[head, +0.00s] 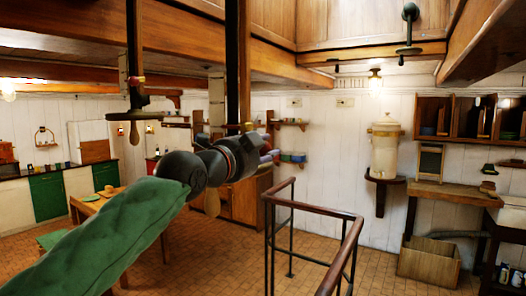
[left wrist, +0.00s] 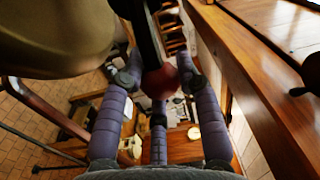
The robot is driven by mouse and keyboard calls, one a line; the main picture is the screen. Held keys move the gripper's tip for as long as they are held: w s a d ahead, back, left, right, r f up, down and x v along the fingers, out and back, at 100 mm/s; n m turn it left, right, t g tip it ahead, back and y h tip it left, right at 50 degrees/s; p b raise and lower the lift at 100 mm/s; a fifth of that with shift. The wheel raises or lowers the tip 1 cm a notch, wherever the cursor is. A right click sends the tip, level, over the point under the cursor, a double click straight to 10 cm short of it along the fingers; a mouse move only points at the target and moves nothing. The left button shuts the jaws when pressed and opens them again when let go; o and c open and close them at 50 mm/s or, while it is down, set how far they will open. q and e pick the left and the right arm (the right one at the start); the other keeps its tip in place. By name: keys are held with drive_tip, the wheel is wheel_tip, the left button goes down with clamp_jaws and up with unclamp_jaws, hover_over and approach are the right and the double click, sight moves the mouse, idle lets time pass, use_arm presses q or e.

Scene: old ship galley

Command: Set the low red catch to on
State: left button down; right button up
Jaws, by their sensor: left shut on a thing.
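The red catch knob (left wrist: 160,82) sits at the end of a dark bar in the left wrist view, between the purple-grey fingers of my left gripper (left wrist: 156,78). My left gripper is shut on it. In the head view my green-sleeved left arm reaches up to the middle, and the dark gripper (head: 248,148) is at the lower end of a dark upright bar (head: 238,70). A small red spot shows there, mostly hidden by the gripper. I cannot tell from these views which setting the catch is in. My right gripper is not in view.
A second dark hanging bar (head: 136,50) with a wooden handle (head: 135,133) is to the left. Wooden beams run overhead. A table (head: 88,207) is at the left. Tiled floor is open in the middle.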

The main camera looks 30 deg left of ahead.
use_arm(q)
drive_tip(key=shift+f, duration=0.1)
idle(0.3)
drive_tip(key=c, duration=0.9)
unclamp_jaws()
drive_tip(key=shift+w+d, duration=0.1)
drive_tip(key=shift+o, duration=0.2)
drive_tip(key=s, duration=1.2)
drive_tip(key=shift+a+f, duration=0.25)
drive_tip(key=shift+a, duration=0.15)
